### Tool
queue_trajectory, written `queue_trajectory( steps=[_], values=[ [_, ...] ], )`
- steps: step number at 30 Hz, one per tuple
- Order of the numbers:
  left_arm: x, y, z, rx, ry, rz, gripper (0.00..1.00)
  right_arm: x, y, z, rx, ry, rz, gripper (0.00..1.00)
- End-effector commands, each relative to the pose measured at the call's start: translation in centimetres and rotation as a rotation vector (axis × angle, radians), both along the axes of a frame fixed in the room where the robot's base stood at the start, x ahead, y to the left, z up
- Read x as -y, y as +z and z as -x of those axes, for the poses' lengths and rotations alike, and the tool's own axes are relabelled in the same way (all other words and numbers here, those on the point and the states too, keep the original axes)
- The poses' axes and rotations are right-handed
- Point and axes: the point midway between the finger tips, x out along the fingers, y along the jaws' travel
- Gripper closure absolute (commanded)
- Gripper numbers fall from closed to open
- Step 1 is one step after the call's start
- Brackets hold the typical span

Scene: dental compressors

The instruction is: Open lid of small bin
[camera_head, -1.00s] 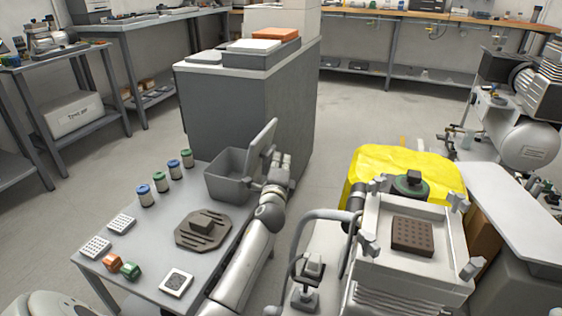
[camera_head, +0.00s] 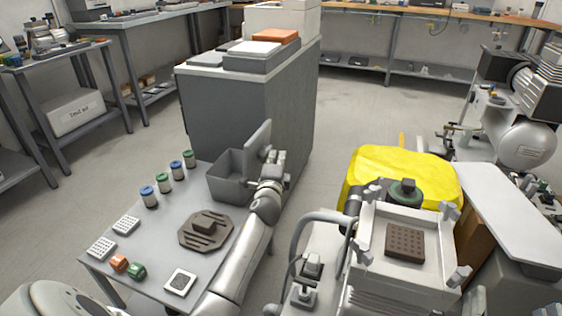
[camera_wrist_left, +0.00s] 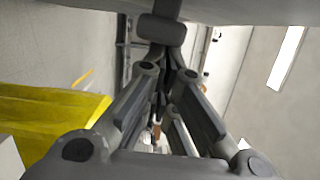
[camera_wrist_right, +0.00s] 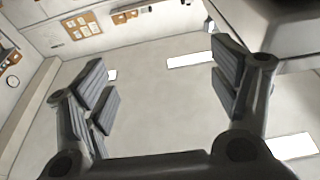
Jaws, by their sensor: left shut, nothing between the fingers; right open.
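The small bin (camera_head: 224,184) is a grey open-topped box at the table's far right corner. Its flat grey lid (camera_head: 258,142) stands up steeply along the bin's right side, leaving the mouth uncovered. My left gripper (camera_head: 270,162) is just right of the lid, close to its lower part; I cannot tell whether it touches. The left wrist view shows its fingers (camera_wrist_left: 162,40) shut with nothing between them, near a grey surface I cannot identify. My right gripper (camera_wrist_right: 158,80) is open and empty in the right wrist view, with pale floor or wall beyond.
The table (camera_head: 160,228) holds several small jars (camera_head: 163,183), a dark octagonal plate (camera_head: 206,231) and small blocks. A tall grey cabinet (camera_head: 240,115) stands behind the bin. A yellow-covered thing (camera_head: 395,165) and a machine (camera_head: 365,265) are at right. Floor is clear between.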

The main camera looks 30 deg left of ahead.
Motion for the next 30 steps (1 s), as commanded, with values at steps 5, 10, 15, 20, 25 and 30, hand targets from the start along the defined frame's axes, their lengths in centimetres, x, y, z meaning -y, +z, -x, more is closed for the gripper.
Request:
queue_trajectory(
  steps=[5,10,15,20,25,30],
  values=[
    [-0.3,0.5,0.1,0.007,0.000,0.035,1.00,0.4,-3.0,-0.3,-0.170,-0.010,0.046,0.18],
    [-0.5,0.7,0.1,0.015,0.000,0.068,1.00,0.9,-6.0,-0.1,-0.330,-0.020,0.087,0.18],
    [-0.7,0.8,0.2,0.020,0.001,0.091,1.00,1.3,-8.3,0.5,-0.444,-0.027,0.115,0.18],
    [-0.8,0.8,0.2,0.023,0.001,0.098,1.00,1.5,-9.1,0.7,-0.482,-0.029,0.124,0.18],
    [-0.8,0.8,0.2,0.023,0.001,0.098,1.00,1.5,-9.1,0.7,-0.483,-0.030,0.124,0.18],
    [-0.8,0.8,0.2,0.023,0.001,0.098,1.00,1.5,-9.1,0.7,-0.482,-0.030,0.124,0.18]
  ],
)
